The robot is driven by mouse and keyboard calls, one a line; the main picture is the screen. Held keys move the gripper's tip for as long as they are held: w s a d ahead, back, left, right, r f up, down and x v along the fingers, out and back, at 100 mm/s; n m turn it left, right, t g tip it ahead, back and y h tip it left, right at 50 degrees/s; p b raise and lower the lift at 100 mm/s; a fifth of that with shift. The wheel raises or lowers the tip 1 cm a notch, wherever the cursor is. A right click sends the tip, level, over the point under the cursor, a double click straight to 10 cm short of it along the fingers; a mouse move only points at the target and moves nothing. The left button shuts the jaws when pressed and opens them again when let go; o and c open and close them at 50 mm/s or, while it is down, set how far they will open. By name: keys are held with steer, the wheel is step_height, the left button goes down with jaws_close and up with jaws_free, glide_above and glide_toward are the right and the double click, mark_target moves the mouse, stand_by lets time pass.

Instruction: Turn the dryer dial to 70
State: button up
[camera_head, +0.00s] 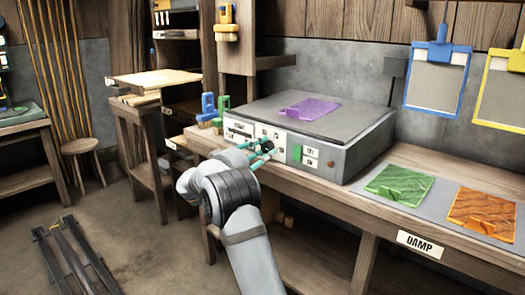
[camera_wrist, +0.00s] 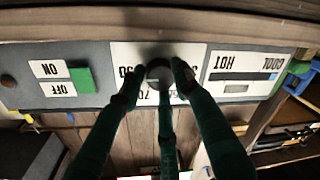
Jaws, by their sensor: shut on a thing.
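The dryer (camera_head: 352,150) is a grey box on the bench, with white labelled panels on its front. In the wrist view, which is upside down, its round dark dial (camera_wrist: 159,71) sits on a white panel. My gripper (camera_head: 264,148) reaches the dryer front, and its green fingers with dark tips (camera_wrist: 158,76) close around the dial from both sides, with a third finger at its lower edge. Numbers around the dial are partly hidden; a 70 shows just below it. The dial's pointer setting cannot be read.
A purple sheet (camera_head: 309,107) lies on the dryer. Green (camera_head: 399,185) and orange (camera_head: 482,211) sheets lie to its right.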

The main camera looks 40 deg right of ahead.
steer(key=c, duration=0.4)
steer(key=shift+n, duration=0.3)
steer(key=n, duration=0.4)
steer(key=shift+w+r+y, duration=0.1)
steer(key=shift+r+y, duration=0.05)
steer(key=shift+y, duration=0.15)
steer(key=n+p, duration=0.1)
steer(key=n, duration=0.2)
steer(key=shift+a+r+n+p, duration=0.1)
steer(key=shift+r+n+p, duration=0.05)
steer(key=shift+n+p, duration=0.2)
steer(key=shift+w+n+g+p, duration=0.1)
steer(key=shift+n+g+p, duration=0.3)
steer(key=shift+n+p, duration=0.8)
steer(key=shift+n, duration=0.35)
steer(key=o, duration=1.2)
steer(key=shift+f, duration=0.2)
steer(key=shift+c, duration=0.2)
